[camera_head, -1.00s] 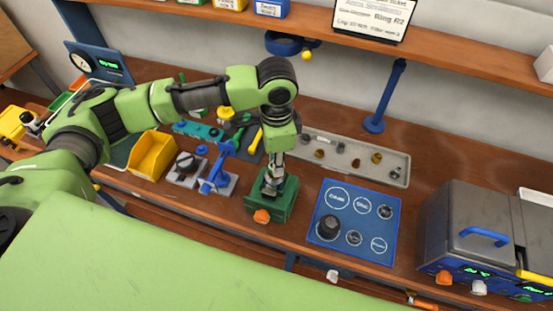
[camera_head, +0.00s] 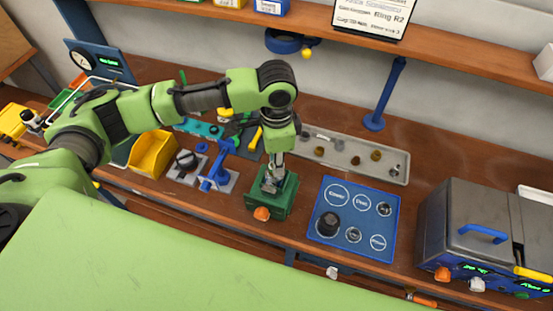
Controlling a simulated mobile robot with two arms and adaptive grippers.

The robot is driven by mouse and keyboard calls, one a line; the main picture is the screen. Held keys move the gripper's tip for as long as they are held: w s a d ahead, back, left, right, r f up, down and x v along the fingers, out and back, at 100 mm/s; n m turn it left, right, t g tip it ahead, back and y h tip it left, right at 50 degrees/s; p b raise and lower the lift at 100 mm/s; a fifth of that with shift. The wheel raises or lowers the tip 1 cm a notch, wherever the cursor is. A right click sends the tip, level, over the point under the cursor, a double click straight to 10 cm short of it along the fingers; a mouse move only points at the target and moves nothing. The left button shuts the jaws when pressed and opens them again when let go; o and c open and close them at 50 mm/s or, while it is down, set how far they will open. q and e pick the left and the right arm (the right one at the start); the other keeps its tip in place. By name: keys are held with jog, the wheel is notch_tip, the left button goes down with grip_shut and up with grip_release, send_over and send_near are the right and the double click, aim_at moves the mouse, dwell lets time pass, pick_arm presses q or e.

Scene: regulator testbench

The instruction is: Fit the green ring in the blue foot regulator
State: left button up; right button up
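My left gripper (camera_head: 272,180) points straight down over the green fixture (camera_head: 277,200) with an orange knob (camera_head: 262,213), at the middle of the bench. Its fingertips are at the top of the fixture. They are too small to tell whether they are open, or shut on something. The gripper hides the fixture's top and anything in it. I cannot make out a green ring or a blue-footed regulator for certain. A dark round part (camera_head: 328,224) stands on the blue mat (camera_head: 323,248) with labelled circles. My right gripper is not in view.
A grey tray (camera_head: 340,164) with several small fittings lies behind the mat. A blue press-like tool (camera_head: 220,173) and a yellow bin (camera_head: 152,154) stand left of the fixture. A metal box with a blue handle (camera_head: 483,234) stands at the right. A blue post (camera_head: 386,95) rises behind.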

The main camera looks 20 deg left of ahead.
pick_arm(q)
jog(key=shift+f, duration=0.45)
dwell(0.4)
jog(key=o, duration=1.3)
jog(key=shift+r+p, duration=0.15)
jog(key=shift+p, duration=0.2)
jog(key=shift+r+p, duration=0.75)
jog(key=shift+r, duration=3.15)
jog(key=shift+s+f, duration=0.1)
